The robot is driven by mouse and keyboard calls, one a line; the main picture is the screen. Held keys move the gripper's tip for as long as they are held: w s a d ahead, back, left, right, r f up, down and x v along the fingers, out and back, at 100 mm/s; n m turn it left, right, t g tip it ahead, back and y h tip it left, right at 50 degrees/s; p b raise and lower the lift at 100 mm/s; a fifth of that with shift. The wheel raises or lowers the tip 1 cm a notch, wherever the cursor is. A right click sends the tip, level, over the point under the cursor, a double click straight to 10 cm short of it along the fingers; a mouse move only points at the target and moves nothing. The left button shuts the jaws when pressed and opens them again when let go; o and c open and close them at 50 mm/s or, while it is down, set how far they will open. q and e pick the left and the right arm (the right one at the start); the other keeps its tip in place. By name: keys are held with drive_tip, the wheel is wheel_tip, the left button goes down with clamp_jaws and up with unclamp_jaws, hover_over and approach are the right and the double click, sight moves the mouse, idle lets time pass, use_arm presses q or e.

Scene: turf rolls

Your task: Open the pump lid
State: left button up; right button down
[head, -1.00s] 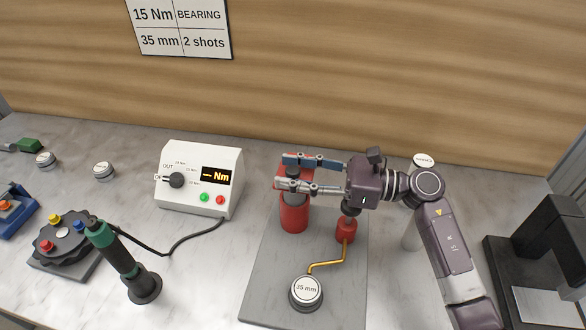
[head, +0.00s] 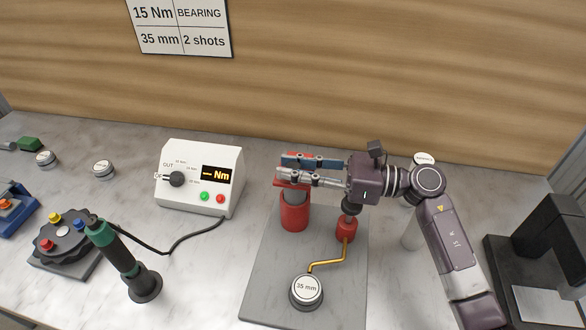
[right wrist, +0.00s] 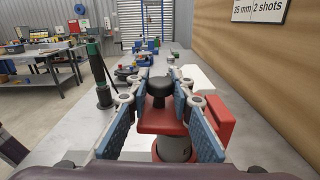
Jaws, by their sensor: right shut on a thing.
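The pump stands on a grey plate (head: 270,270). Its red body (head: 294,214) shows below my right gripper (head: 285,169). The red pump lid is mostly hidden by the fingers in the head view, but shows in the right wrist view (right wrist: 160,121). A black knob (right wrist: 158,91) stands up from the lid. My right gripper's blue-padded fingers lie on either side of the knob and are shut on it. The lid looks level and down on the pump. My left gripper is not in view.
A yellow pipe (head: 329,265) runs from a red fitting (head: 346,230) to a round "35 mm" part (head: 306,288). A white torque box (head: 205,182) and a green-black driver (head: 119,258) stand left. A black machine (head: 540,255) stands right.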

drive_tip(key=r+m, duration=0.1)
drive_tip(key=w+r+m, duration=0.1)
drive_tip(key=m, duration=0.1)
drive_tip(key=w+m, duration=0.1)
drive_tip(key=shift+w+d+r+m, duration=0.1)
drive_tip(key=shift+d+r+m, duration=0.15)
drive_tip(key=shift+r+m, duration=0.15)
drive_tip(key=m, duration=0.1)
drive_tip(key=w+r+m, duration=0.1)
drive_tip(key=shift+w+d+m+p, duration=0.15)
drive_tip(key=shift+w+m+p, duration=0.15)
drive_tip(key=shift+m, duration=0.1)
drive_tip(key=shift+w+d+r+m, duration=0.1)
drive_tip(key=shift+w+r+m, duration=0.1)
drive_tip(key=shift+w+m, duration=0.55)
drive_tip(key=m, duration=0.1)
drive_tip(key=w+m, duration=0.1)
drive_tip(key=m, duration=0.1)
drive_tip(key=shift+w+d+r, duration=0.15)
drive_tip(key=shift+w+d, duration=0.05)
drive_tip(key=shift+w+d+f+m, duration=0.2)
drive_tip(key=shift+w+m, duration=0.5)
drive_tip(key=shift+m, duration=0.5)
drive_tip(key=shift+w+d+f+m, duration=0.1)
drive_tip(key=shift+w+f+m, duration=0.1)
drive_tip(key=shift+w+m, duration=0.75)
drive_tip(key=shift+w+d+f+m, duration=0.15)
drive_tip(key=shift+w+m, duration=0.35)
drive_tip(key=shift+m, duration=0.9)
drive_tip(key=shift+f, duration=0.1)
